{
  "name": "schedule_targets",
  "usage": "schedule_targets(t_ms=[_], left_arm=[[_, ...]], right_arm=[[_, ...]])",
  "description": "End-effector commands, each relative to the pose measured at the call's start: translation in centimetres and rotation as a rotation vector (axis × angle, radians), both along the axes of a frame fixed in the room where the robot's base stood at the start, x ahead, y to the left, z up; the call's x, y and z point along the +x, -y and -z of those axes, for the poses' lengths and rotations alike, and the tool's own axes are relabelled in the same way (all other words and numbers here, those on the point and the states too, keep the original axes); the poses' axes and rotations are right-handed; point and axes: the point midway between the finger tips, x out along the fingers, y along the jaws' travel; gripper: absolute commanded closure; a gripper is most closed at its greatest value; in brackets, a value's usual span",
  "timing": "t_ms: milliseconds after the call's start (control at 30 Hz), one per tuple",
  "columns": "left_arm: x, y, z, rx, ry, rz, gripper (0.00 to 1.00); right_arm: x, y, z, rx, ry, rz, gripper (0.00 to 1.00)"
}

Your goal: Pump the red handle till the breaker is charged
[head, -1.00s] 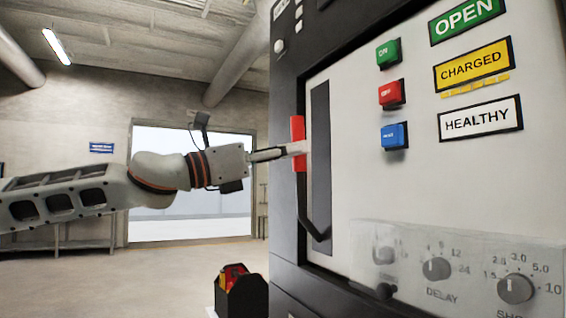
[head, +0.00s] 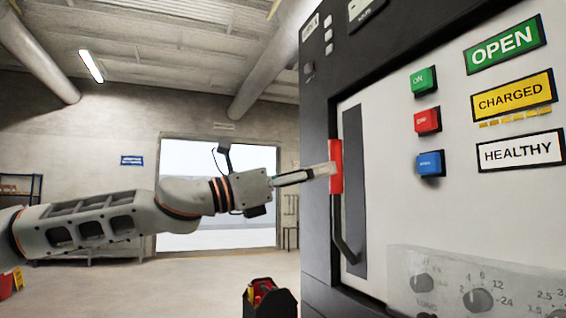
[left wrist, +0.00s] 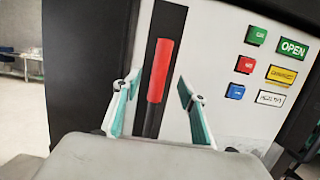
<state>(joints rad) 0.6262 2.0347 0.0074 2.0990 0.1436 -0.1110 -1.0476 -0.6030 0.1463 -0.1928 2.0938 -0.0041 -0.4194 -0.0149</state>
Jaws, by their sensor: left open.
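The red handle grip (head: 336,166) stands upright on a dark lever in front of a tall dark slot in the breaker's pale face. My left gripper (head: 326,171) comes in from the left, with its fingers at the grip in the head view. In the left wrist view the red grip (left wrist: 160,70) lies between the two spread fingers of my left gripper (left wrist: 157,88), with gaps on both sides. The yellow CHARGED sign (head: 514,96) has a row of small yellow bars below it. My right gripper is out of view.
Green, red and blue buttons (head: 430,163) sit right of the slot, beside the green OPEN sign (head: 505,45) and the white HEALTHY sign (head: 521,150). Dials (head: 478,299) lie below behind a clear cover. A dark toolbox (head: 270,299) stands on the floor.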

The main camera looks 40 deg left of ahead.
Motion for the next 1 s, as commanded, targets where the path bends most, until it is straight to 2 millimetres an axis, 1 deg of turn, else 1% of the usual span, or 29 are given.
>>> schedule_targets(t_ms=[33, 200, 267, 433, 467, 533, 700, 1000], left_arm=[[-0.9, -0.2, -0.9, -0.001, 0.010, 0.000, 0.58], [-2.1, -0.7, -0.8, -0.001, 0.010, 0.000, 0.58], [-2.5, -0.8, -0.7, -0.001, 0.008, 0.001, 0.58], [-4.4, -1.7, -0.6, 0.001, 0.009, 0.000, 0.58], [-4.6, -1.8, -0.5, 0.001, 0.008, 0.000, 0.58], [-5.1, -2.1, -0.1, 0.003, 0.005, -0.002, 0.58], [-6.0, -2.6, 0.1, 0.001, 0.000, -0.001, 0.58], [-6.1, -2.6, 0.0, 0.000, 0.000, 0.000, 0.58]], right_arm=[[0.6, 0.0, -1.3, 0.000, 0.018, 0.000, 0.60], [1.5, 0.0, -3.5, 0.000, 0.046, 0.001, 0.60], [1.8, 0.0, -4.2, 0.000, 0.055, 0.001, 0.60], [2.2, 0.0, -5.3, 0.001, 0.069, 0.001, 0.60], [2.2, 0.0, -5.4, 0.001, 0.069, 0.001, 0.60], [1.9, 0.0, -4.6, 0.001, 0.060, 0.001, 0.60], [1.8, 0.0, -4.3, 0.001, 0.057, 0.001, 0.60], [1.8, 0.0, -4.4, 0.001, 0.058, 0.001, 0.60]])
